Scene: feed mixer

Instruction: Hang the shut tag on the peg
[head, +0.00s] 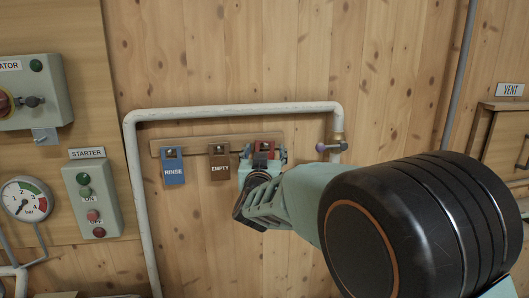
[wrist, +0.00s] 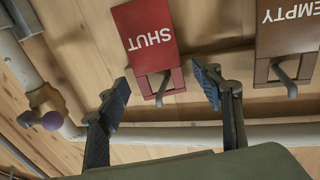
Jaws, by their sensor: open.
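The red shut tag (wrist: 146,38) hangs from a hook on the wooden rail, upside down in the wrist view. In the head view only part of the tag (head: 266,146) shows behind my gripper (head: 263,162). My gripper (wrist: 164,85) is open, with one blue-padded finger on each side of the tag's hook end. The fingers appear apart from the tag, and nothing is held. I cannot tell which peg the task means.
The blue rinse tag (head: 173,171) and brown empty tag (head: 220,168) hang left on the same rail (head: 195,146). A white pipe (head: 235,111) arches above, with a purple-knobbed valve lever (head: 328,147) at right. The starter box (head: 92,200) and gauge (head: 26,199) are left.

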